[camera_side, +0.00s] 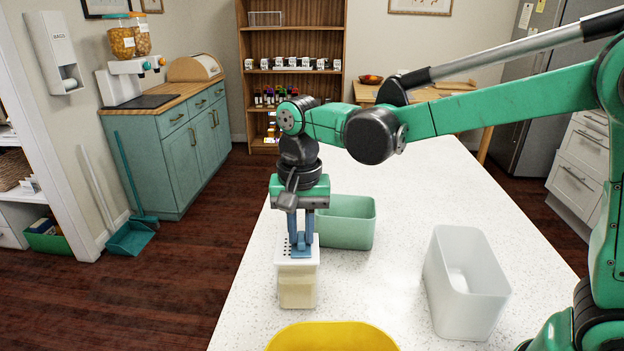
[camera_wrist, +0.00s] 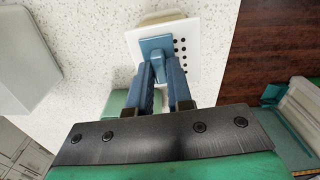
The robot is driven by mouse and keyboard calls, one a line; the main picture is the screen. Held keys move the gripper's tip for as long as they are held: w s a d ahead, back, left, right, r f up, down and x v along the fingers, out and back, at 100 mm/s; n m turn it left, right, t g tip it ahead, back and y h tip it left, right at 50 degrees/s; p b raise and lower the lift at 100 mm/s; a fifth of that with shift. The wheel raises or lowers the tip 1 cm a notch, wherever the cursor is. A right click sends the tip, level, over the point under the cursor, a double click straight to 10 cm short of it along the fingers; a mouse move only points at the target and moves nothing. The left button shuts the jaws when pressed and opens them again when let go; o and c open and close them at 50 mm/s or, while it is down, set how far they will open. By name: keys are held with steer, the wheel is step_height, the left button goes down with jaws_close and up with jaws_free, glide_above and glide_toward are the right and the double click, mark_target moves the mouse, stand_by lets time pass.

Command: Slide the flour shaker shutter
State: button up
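The flour shaker (camera_side: 298,287) stands upright on the white speckled counter, with pale flour in its clear body. It has a square white lid (camera_wrist: 195,28). A blue shutter (camera_wrist: 156,45) lies on the lid, with dark holes uncovered to its right in the wrist view. My gripper (camera_side: 300,238) points straight down over the lid. Its two blue fingers (camera_wrist: 160,68) reach the shutter, one on each side of its raised middle. The fingers are a small distance apart; whether they press on the shutter is hidden.
A green bin (camera_side: 347,222) stands close behind the shaker to the right. A tall white bin (camera_side: 467,285) stands farther right, with bare counter between. A yellow bowl (camera_side: 332,337) sits at the front. The counter's left edge (camera_side: 243,265) is near the shaker.

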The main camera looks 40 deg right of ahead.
mark_target(301, 236)
steer(key=shift+o, duration=1.1)
steer(key=shift+r, duration=0.1)
steer(key=shift+r, duration=3.4)
steer(key=s+d+f+n+t, duration=0.5)
steer(key=s+d+n+t, duration=0.2)
steer(key=s, duration=0.1)
steer(key=shift+d+n, duration=0.4)
